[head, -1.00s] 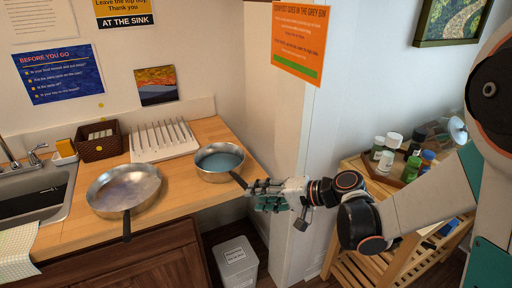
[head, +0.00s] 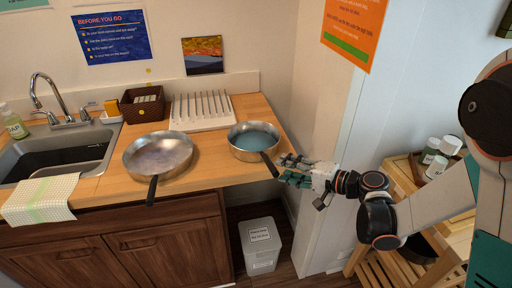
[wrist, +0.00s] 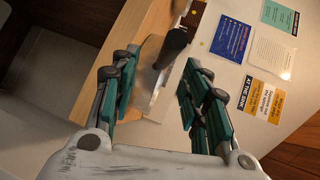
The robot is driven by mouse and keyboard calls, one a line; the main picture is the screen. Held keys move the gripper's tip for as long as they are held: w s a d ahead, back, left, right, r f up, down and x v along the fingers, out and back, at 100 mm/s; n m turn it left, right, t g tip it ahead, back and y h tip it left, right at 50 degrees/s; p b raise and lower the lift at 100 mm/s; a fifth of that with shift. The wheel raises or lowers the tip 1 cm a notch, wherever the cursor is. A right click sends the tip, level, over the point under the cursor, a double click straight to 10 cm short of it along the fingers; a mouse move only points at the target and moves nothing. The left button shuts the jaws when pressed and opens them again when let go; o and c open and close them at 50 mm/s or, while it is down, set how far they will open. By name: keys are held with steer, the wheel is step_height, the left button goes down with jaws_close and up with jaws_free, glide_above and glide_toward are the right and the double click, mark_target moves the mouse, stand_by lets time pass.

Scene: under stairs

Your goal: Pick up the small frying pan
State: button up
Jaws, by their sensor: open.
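The small frying pan (head: 253,137), silver with a blue-green inside, sits upright on the wooden counter near its right end. Its dark handle (head: 270,165) points forward and right, past the counter's front edge. My gripper (head: 283,169) is beside the handle's end, coming from the right. In the wrist view its green-padded fingers (wrist: 160,66) are open, with the dark handle (wrist: 173,47) showing in the gap near the fingertips. Nothing is held. I cannot tell whether a finger touches the handle. A larger frying pan (head: 158,155) stands to the left.
A drying rack (head: 202,112) and a brown basket (head: 142,104) stand behind the pans. The sink (head: 60,155) is at left, with a cloth (head: 40,198) over the front edge. A bin (head: 260,245) stands below. A wooden shelf (head: 430,190) with bottles is at right.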

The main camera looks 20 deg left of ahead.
mark_target(272, 164)
steer(key=shift+r+b+x, duration=0.15)
steer(key=shift+b+x, duration=0.35)
steer(key=shift+x, duration=0.85)
steer(key=shift+r+b+x, duration=0.15)
steer(key=shift+b+x, duration=0.3)
steer(key=shift+x, duration=0.95)
steer(key=shift+s+r, duration=0.1)
steer(key=shift+s, duration=0.05)
steer(key=shift+a, duration=0.1)
jaws_close()
